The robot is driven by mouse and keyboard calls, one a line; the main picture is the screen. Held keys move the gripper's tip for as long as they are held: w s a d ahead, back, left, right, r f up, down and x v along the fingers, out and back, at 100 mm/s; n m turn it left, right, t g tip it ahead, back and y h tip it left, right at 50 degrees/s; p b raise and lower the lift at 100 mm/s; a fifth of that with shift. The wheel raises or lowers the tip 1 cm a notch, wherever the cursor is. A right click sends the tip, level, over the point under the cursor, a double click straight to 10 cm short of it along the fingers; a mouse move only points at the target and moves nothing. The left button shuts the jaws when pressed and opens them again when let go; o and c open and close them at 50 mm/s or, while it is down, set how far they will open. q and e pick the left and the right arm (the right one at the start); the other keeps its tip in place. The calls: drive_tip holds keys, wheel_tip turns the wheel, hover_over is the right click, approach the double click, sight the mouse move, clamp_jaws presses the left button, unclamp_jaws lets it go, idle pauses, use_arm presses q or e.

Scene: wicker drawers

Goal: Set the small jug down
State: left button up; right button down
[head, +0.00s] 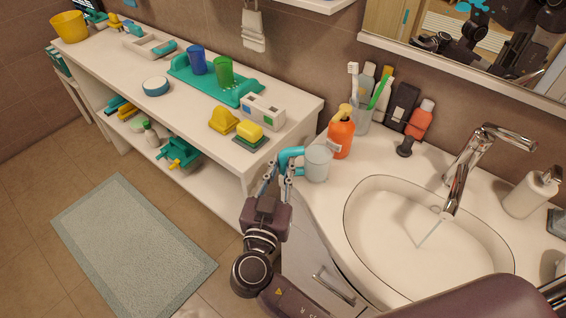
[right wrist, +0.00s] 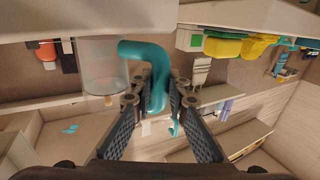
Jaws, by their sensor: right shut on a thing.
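The small jug (head: 318,163) is a clear, frosted cup with a thick teal handle. It is upright at the front left corner of the sink counter (head: 336,198), just in front of an orange pump bottle (head: 340,138). I cannot tell whether its base touches the counter. My right gripper (head: 285,182) is shut on the teal handle. In the right wrist view the handle (right wrist: 155,75) runs down between the two fingers (right wrist: 156,108), and the clear body (right wrist: 103,68) is to its left. My left gripper is not in view.
A toothbrush cup (head: 363,118) and several bottles stand behind.

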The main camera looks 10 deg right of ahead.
drive_tip(key=shift+f, duration=0.1)
drive_tip(key=c, duration=1.9)
unclamp_jaws()
drive_tip(key=shift+w+f, duration=0.1)
drive_tip(key=shift+w, duration=0.05)
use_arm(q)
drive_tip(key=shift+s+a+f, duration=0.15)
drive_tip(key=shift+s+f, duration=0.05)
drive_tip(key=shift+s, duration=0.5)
use_arm(e)
drive_tip(key=shift+r, duration=0.2)
use_arm(q)
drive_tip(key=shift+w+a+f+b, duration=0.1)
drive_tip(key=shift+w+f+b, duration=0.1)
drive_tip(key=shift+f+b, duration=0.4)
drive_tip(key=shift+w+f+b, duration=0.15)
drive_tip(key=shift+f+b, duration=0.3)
drive_tip(key=shift+b, duration=0.1)
use_arm(e)
drive_tip(key=v, duration=0.7)
drive_tip(key=shift+s, duration=0.3)
